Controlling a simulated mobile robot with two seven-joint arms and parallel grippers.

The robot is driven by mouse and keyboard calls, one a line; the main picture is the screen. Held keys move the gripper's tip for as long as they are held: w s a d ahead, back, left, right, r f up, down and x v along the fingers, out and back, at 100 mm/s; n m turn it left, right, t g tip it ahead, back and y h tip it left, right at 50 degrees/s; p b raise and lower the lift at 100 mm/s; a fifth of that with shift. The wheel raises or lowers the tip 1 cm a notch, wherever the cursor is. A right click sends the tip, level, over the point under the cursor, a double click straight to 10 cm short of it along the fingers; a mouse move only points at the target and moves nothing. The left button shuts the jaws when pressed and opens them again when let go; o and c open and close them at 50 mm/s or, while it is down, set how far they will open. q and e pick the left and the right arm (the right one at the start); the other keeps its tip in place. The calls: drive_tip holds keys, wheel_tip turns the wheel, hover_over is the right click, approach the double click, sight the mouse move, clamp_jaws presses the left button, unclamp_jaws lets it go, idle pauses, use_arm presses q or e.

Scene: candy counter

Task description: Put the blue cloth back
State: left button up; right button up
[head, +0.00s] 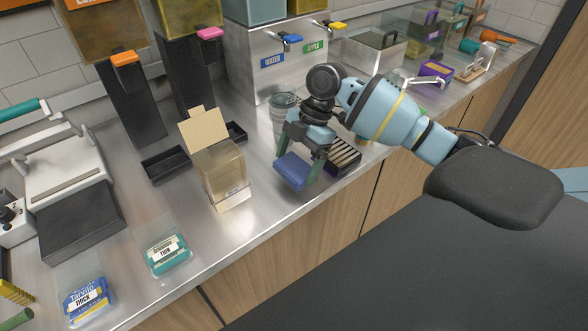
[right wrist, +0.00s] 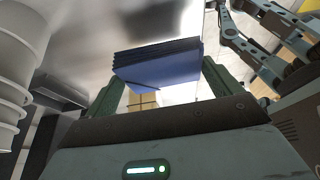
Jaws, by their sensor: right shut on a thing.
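The blue cloth (head: 293,171) is a folded, layered pad. My right gripper (head: 301,168) is shut on it and holds it above the front part of the steel counter, pointing down. In the right wrist view the cloth (right wrist: 158,65) sits between the two green fingers (right wrist: 160,82), its layered edge visible. My left gripper is not in view.
A dark box with pale strips (head: 344,155) stands just right of the gripper. A stack of cups (head: 283,118) is behind it. A clear box with a card flap (head: 222,170) stands left. Bare counter (head: 262,200) lies between. Teal (head: 168,252) and blue (head: 86,297) packs lie at front left.

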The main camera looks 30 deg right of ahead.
sight(297, 162)
drive_tip(key=shift+w+a, duration=0.2)
drive_tip(key=shift+w, duration=0.05)
drive_tip(key=shift+f, duration=1.8)
drive_tip(key=shift+f, duration=0.15)
drive_tip(key=o, duration=0.7)
drive_tip(key=shift+o, duration=0.2)
drive_tip(key=v, duration=1.2)
